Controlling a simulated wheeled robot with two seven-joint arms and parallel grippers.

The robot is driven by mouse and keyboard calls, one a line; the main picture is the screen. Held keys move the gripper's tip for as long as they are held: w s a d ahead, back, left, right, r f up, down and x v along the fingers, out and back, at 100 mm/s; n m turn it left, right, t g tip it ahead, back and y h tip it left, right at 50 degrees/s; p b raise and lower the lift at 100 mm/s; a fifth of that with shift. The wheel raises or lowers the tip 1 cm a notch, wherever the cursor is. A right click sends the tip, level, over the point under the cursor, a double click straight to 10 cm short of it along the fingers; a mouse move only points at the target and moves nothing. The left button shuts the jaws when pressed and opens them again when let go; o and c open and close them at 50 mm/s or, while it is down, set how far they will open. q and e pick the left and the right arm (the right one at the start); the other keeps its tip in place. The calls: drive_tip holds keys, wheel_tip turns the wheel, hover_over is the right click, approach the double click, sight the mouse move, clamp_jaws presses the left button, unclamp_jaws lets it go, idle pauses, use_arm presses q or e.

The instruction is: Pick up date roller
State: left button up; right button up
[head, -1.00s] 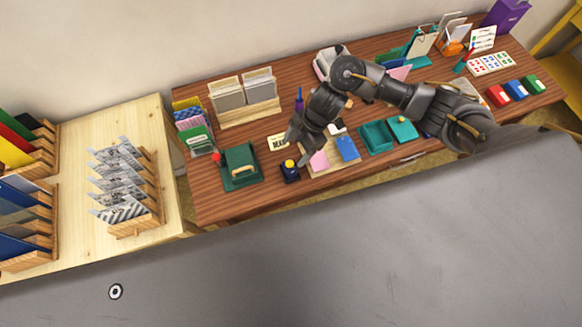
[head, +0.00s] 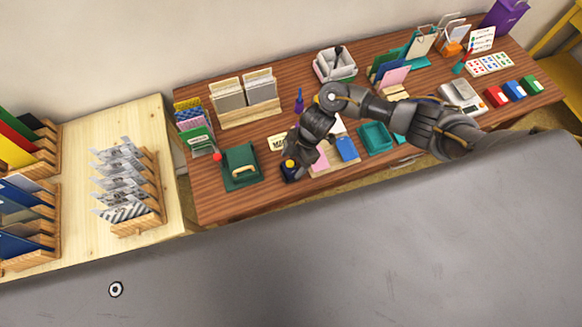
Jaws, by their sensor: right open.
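A small dark block with a yellow knob (head: 289,165), which looks like the date roller, stands near the front edge of the brown desk (head: 215,205). My right gripper (head: 299,160) is open, with its fingers right over and beside this block and partly hiding it. I cannot tell whether the fingers touch it. My left gripper is out of view.
A green pad with a tan handle (head: 241,168) lies just left of the block. Pink (head: 319,163) and blue (head: 346,149) pads lie to its right, then a green tray (head: 376,137). A card rack (head: 262,112) stands behind. The front left desk strip is clear.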

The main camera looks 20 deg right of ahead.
drive_tip(key=shift+x, duration=1.7)
drive_tip(key=shift+s, duration=0.1)
drive_tip(key=shift+r, duration=0.1)
drive_tip(key=c, duration=1.3)
drive_tip(key=shift+o, duration=0.2)
drive_tip(key=shift+r, duration=0.15)
drive_tip(key=shift+r, duration=0.25)
wheel_tip(320, 180, up, 2)
drive_tip(key=shift+r, duration=0.2)
drive_tip(key=s+d+r+b, duration=0.1)
drive_tip(key=s+d+r, duration=0.8)
drive_tip(key=s, duration=0.1)
drive_tip(key=shift+s+r, duration=0.35)
drive_tip(key=shift+r, duration=0.05)
